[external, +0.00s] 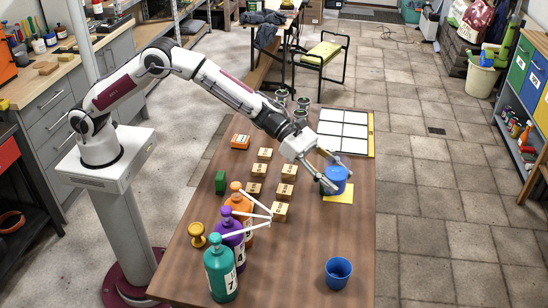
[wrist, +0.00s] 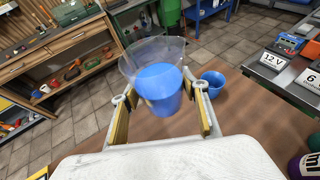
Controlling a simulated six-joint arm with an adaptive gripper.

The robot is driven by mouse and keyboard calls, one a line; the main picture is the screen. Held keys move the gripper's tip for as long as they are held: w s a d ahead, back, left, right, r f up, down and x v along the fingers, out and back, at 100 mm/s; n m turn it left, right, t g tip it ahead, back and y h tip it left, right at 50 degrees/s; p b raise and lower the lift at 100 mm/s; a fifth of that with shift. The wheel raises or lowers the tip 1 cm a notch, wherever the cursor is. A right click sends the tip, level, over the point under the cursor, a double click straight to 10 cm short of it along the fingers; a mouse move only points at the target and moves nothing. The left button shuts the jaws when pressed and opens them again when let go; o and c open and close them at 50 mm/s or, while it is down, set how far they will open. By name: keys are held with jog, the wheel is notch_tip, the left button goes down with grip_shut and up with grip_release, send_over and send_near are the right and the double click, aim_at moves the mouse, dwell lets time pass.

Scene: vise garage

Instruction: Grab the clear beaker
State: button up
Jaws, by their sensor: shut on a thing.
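The clear beaker (wrist: 142,50) is between the two fingers of my gripper (wrist: 162,104) in the wrist view. Its rim and upper wall are see-through, and its lower part shows solid blue, apparently from blue contents. In the external view the beaker (external: 337,181) shows mostly as a blue shape at the end of my gripper (external: 328,176). My gripper is shut on it, with a finger on either side. The beaker is over or on a yellow sheet (external: 340,196); I cannot tell whether its base touches.
A blue cup (external: 338,272) stands at the table's near right. Several wooden blocks (external: 254,189) sit left of my gripper. Numbered bottles (external: 221,272), purple and orange ones among them, stand nearer, with white rods by them. A white panelled board (external: 343,131) lies behind.

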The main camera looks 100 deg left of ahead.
notch_tip(320, 180, up, 9)
jog(key=shift+r, duration=0.2)
dwell(0.8)
jog(key=shift+r, duration=0.4)
dwell(0.8)
